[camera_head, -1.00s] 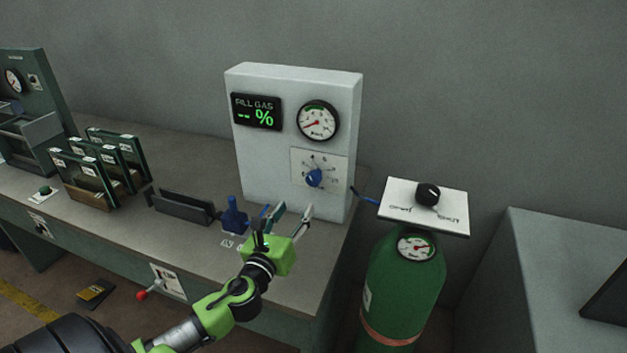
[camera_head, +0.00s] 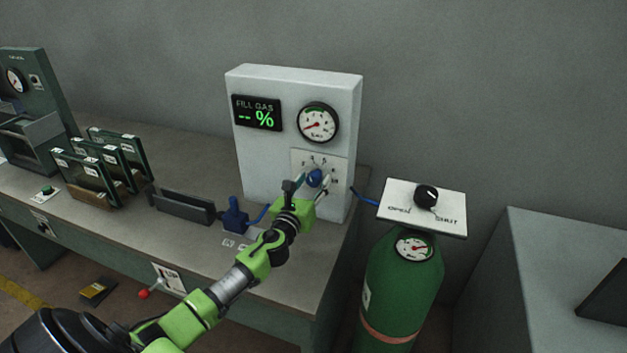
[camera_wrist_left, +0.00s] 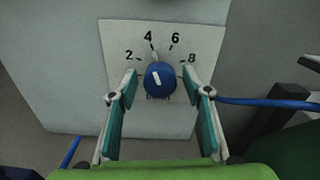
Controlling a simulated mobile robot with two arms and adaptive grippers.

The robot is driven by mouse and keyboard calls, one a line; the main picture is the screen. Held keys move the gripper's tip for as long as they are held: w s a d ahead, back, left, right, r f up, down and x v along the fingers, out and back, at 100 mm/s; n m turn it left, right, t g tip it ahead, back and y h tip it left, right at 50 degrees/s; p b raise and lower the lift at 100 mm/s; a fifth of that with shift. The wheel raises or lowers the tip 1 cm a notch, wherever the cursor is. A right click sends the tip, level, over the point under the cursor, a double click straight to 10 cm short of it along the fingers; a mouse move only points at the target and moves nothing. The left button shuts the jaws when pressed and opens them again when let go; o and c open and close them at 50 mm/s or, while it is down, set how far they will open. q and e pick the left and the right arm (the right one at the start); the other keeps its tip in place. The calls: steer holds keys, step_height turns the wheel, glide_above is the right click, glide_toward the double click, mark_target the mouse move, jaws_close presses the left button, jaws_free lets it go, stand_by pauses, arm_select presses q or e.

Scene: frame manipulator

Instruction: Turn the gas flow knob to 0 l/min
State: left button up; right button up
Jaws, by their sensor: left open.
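The blue gas flow knob (camera_head: 314,178) sits on a white dial plate low on the front of the grey fill gas unit (camera_head: 270,160). In the left wrist view the knob (camera_wrist_left: 160,80) shows a white mark on its face, and the dial plate (camera_wrist_left: 195,45) shows the numbers 2, 4, 6 and 8. The mark tilts up and slightly left, roughly toward 4. My left gripper (camera_head: 312,187) is open, with one finger on each side of the knob. The wrist view shows its fingertips (camera_wrist_left: 162,85) beside the knob, with visible gaps. My right gripper is not in view.
A fill gas display (camera_head: 256,112) and a round gauge (camera_head: 318,122) are above the knob. A blue spray-like tool (camera_head: 235,215) and a dark holder (camera_head: 184,206) stand on the bench to the left. A green gas cylinder (camera_head: 395,290) stands to the right, joined by a blue hose.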

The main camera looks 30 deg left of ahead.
arm_select(q)
steer(key=shift+w, duration=0.35)
steer(key=shift+c, duration=0.5)
steer(key=c, duration=1)
